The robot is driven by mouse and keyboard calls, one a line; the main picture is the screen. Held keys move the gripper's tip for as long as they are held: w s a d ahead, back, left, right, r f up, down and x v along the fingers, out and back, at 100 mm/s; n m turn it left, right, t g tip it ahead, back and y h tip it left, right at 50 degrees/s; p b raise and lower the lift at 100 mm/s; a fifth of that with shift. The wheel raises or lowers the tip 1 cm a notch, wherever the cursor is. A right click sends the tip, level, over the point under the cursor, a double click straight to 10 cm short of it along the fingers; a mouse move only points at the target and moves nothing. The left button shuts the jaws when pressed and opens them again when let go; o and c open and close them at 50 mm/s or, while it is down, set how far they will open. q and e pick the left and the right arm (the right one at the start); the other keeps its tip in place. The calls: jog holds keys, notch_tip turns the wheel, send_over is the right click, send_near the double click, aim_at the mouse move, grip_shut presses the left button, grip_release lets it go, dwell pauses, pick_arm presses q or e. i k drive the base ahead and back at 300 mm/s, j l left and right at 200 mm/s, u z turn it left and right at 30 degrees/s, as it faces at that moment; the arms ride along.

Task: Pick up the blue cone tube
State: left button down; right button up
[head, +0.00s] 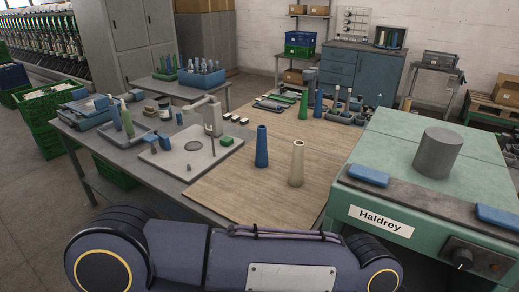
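The blue cone tube (262,147) stands upright on the brown mat (228,186), near the middle of the head view. It is narrower at the top. A cream cone tube (297,164) stands upright just to its right and a little nearer to me, with a gap between them. Neither gripper shows in the head view. A purple-grey link of my own arm spans the bottom of the picture, in front of the table's near edge. Nothing is touching the blue cone tube.
A grey plate with an upright machine (213,118) lies left of the tubes. A green Haldrey unit (345,211) with a grey cylinder (438,152) stands at right. More tubes, trays and small parts fill the back of the table. The mat around the two tubes is largely clear.

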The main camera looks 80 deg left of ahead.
aim_at(261, 158)
jog(key=u, duration=2.85)
jog(key=i+j+z, duration=0.2)
jog(key=i+j, duration=0.15)
jog(key=j, duration=0.3)
jog(key=i+j, duration=0.15)
jog(key=j, duration=0.2)
jog(key=z, duration=0.05)
